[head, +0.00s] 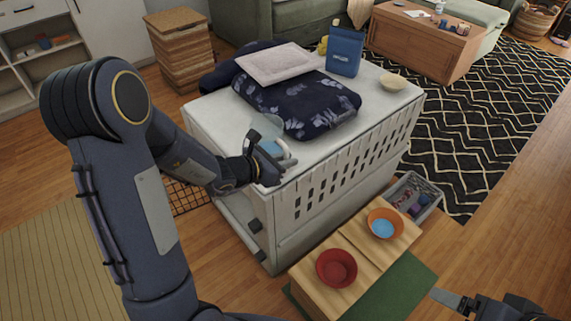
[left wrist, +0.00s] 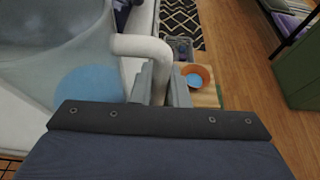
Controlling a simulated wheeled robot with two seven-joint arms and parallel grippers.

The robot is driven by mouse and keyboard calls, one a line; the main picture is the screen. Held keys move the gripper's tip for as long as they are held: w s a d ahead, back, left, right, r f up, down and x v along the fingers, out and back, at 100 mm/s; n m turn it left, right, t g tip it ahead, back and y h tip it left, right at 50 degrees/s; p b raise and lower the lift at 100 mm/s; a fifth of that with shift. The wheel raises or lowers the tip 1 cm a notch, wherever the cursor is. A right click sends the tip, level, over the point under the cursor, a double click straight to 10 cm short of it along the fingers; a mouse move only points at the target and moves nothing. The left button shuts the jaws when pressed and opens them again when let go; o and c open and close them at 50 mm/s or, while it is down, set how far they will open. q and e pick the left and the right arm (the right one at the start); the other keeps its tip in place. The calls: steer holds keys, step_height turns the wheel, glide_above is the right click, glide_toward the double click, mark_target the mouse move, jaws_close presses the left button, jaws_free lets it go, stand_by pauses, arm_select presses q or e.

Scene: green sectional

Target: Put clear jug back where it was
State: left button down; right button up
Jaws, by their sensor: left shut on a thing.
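The clear jug (head: 266,125) is at the front left part of the white crate's top, with blue showing in its lower part. My left gripper (head: 287,161) is beside it, shut on its handle. In the left wrist view the see-through jug (left wrist: 50,55) fills the left side, and its pale handle (left wrist: 143,45) runs down between the gripper fingers (left wrist: 160,88). I cannot tell whether the jug's base touches the crate top. My right gripper (head: 450,299) shows only partly at the bottom right corner, away from the jug.
The white pet crate (head: 225,117) carries a dark patterned cushion (head: 300,103), a pale pad (head: 274,63), a blue box (head: 345,51) and a cream bowl (head: 392,82). Red (head: 337,267) and orange (head: 384,223) bowls stand on a low wooden stand. Crate-top space is clear near the front edge.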

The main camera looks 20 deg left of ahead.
arm_select(q)
steer(key=shift+f, duration=0.45)
steer(key=shift+f, duration=0.15)
steer(key=c, duration=1.4)
jaws_free()
